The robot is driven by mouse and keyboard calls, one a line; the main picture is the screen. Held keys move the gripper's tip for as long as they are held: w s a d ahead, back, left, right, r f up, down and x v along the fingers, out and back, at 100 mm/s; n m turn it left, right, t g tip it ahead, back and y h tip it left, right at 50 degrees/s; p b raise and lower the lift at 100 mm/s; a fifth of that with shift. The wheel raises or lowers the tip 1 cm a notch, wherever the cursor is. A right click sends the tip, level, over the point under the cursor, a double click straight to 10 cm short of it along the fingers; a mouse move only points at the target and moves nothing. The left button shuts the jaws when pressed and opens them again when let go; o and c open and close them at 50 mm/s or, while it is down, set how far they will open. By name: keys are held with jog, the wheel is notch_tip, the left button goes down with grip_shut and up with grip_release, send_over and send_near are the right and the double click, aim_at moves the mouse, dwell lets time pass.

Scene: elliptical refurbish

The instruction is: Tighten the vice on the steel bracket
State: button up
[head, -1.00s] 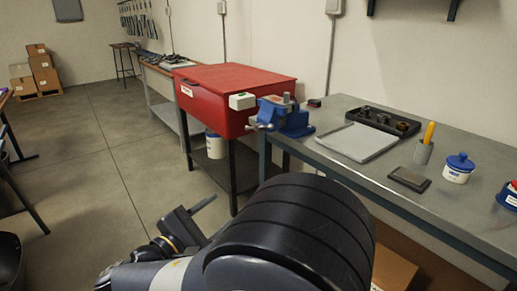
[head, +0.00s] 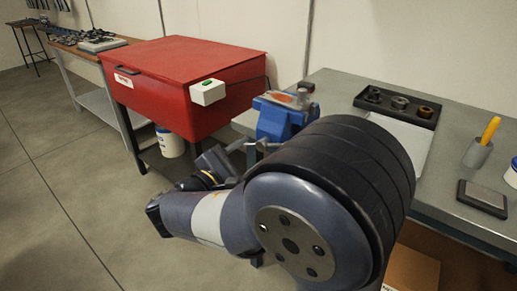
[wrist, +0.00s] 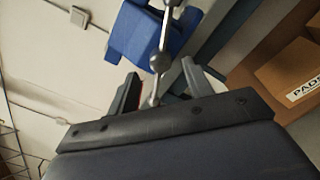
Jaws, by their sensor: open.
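The blue vice (head: 273,121) sits at the left end of the grey workbench, partly hidden by my arm. Its metal handle bar with a ball end (wrist: 160,62) shows in the wrist view, below the blue vice body (wrist: 140,38). My gripper (wrist: 163,80) is open, with one finger on each side of the bar in that picture; I cannot tell whether either touches it. In the head view my gripper (head: 236,152) is just left of and below the vice. I cannot clearly make out the steel bracket in the jaws.
A red lidded cabinet (head: 190,80) with a white switch box (head: 208,92) stands close left of the vice. Open floor lies left.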

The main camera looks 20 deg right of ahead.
aim_at(260, 147)
jog(key=shift+x, duration=2.1)
jog(key=shift+s, duration=0.1)
grip_shut()
